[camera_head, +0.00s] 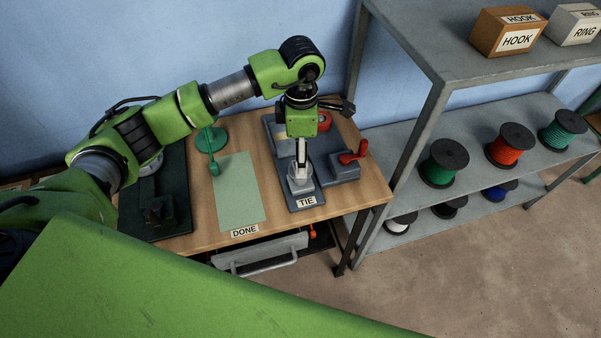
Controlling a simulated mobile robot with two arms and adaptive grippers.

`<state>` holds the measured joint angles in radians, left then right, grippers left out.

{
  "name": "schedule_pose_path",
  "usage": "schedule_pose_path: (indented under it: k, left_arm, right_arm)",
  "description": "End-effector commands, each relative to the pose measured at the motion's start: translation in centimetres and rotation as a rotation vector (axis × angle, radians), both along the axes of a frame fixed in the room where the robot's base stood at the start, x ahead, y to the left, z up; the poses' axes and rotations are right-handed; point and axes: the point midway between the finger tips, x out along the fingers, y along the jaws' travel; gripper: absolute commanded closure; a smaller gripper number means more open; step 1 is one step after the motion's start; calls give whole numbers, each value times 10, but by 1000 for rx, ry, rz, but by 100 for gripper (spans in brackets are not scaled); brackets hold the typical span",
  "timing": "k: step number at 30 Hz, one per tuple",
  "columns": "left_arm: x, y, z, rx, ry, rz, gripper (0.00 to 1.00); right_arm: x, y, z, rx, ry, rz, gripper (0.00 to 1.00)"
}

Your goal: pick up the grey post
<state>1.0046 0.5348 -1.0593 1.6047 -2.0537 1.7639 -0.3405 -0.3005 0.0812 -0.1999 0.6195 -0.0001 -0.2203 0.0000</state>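My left arm reaches in from the left, and its gripper (302,166) points straight down over the dark grey board marked TIE (306,202). The fingers look close together, but they are too small and overlapped to tell whether they are open or shut. A light grey piece (300,184) stands on the board directly below the fingertips; it may be the grey post. The gripper partly covers it, and I cannot tell whether the fingers touch it. My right gripper is not in view.
Right of the gripper is a red-handled grey block (349,163). Left of the board lie a pale green mat marked DONE (238,190) and a green stand (211,140). A dark press base (160,205) is farther left. A grey shelf (480,130) with spools stands right.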

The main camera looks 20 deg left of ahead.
Motion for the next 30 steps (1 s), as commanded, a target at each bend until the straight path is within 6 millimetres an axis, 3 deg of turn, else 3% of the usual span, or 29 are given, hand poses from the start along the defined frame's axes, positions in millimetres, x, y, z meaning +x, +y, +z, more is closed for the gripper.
schedule_pose_path:
  k: [5,10,15,23,28,30]
  left_arm:
    - [-3,-1,-9,0,3,-2,39]
    - [-10,-2,-31,-1,5,-1,39]
    - [-8,-2,-52,-2,2,0,39]
    - [-7,-2,-56,-2,-2,-1,39]
    - [-7,-2,-56,-2,-2,-1,83]
    - [-7,-2,-56,-2,-2,-1,83]
  right_arm:
    - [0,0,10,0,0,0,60]
    - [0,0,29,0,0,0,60]
    - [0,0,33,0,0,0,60]
    - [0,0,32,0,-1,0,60]
    - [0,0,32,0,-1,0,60]
    - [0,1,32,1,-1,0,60]
